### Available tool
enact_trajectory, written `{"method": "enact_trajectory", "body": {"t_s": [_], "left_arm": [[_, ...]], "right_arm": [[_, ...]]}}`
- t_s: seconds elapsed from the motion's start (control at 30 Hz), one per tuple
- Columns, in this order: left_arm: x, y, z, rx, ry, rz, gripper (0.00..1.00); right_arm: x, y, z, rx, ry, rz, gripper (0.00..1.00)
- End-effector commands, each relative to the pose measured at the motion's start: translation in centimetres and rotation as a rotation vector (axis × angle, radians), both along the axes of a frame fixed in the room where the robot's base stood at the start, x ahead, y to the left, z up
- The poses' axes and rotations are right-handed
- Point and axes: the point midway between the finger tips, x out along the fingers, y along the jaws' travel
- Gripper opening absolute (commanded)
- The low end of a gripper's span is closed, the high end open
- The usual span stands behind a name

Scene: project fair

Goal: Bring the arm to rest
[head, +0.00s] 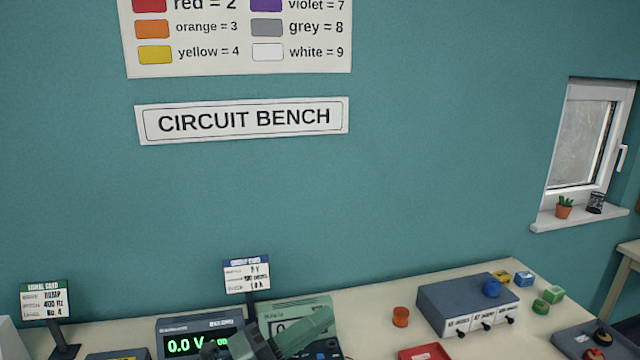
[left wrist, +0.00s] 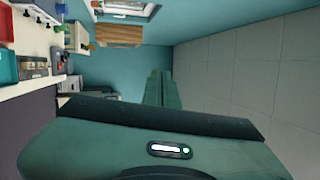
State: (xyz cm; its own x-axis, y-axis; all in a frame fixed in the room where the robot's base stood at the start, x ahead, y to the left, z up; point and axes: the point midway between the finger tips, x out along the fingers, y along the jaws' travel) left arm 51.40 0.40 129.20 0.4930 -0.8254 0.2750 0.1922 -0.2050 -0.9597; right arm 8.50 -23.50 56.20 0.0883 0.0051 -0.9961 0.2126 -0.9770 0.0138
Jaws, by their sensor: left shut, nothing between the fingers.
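My left gripper (head: 322,322) shows at the bottom middle of the head view, in front of the meters on the bench. In the left wrist view its two green fingers (left wrist: 163,90) are together with nothing between them. They point into open space, past the front edge of the bench. My right gripper is in neither view.
The bench (head: 370,315) carries a power supply (head: 190,338), a green meter (head: 300,312), a grey switch box (head: 468,303), an orange cylinder (head: 401,316) and small coloured blocks. The bench also shows at the left wrist view's left edge, with clear floor (left wrist: 250,70) at right.

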Motion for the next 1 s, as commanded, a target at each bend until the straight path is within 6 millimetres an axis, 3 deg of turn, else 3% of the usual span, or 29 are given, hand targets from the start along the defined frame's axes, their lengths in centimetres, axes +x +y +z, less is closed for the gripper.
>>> {"method": "enact_trajectory", "body": {"t_s": [0.07,0.17,0.27,0.33,0.5,0.6,0.7,1.0], "left_arm": [[1.2,2.7,0.7,-0.196,0.132,0.147,0.0],[2.8,7.3,-0.8,-0.406,0.328,0.353,0.0],[3.0,12.2,-4.9,-0.573,0.56,0.564,0.0],[2.0,15.2,-9.0,-0.661,0.742,0.711,0.0],[-4.1,19.8,-19.2,-0.771,1.176,1.017,0.0],[-8.5,20.7,-23.4,-0.781,1.386,1.14,0.0],[-12.6,20.9,-26.2,-0.77,1.551,1.226,0.0],[-22.9,20.2,-30.3,-0.697,1.929,1.387,0.0]], "right_arm": [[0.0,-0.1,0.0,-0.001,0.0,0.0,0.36],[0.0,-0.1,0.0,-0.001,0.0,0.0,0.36],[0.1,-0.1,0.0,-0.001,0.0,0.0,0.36],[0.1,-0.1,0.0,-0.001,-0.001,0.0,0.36],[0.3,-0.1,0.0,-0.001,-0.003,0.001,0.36],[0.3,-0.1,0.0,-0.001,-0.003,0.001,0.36],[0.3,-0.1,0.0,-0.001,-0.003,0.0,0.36],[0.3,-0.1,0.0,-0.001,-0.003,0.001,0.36]]}}
